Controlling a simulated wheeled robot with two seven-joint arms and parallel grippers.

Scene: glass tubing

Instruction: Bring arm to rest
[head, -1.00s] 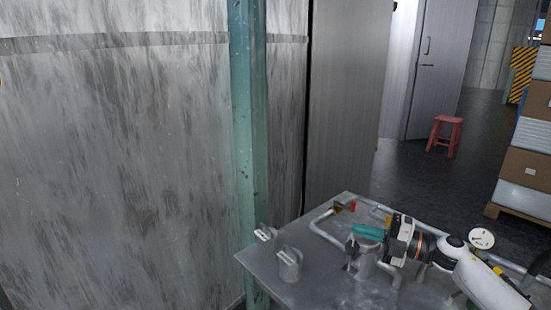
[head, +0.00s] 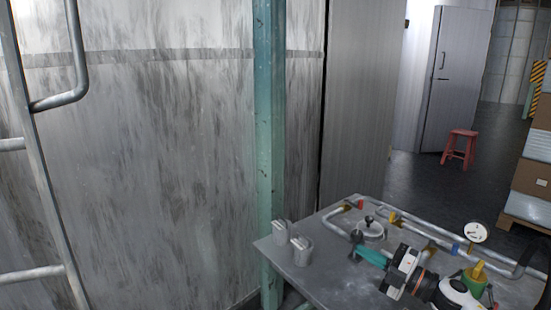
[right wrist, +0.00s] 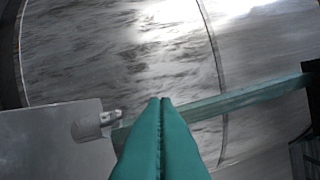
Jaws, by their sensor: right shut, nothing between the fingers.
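My right gripper (head: 370,256) reaches in from the lower right in the head view, over the metal table (head: 330,278). Its teal fingers are shut with nothing between them, and they also show pressed together in the right wrist view (right wrist: 160,102). The fingers point left, toward two small grey metal containers (head: 302,250) at the table's left edge, and are apart from them. My left gripper is not in view.
A round gauge (head: 476,232), a yellow-green piece (head: 476,276) and a black-knobbed pot (head: 370,229) stand there. A teal post (head: 270,150) rises behind. A ladder (head: 45,170) is at left.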

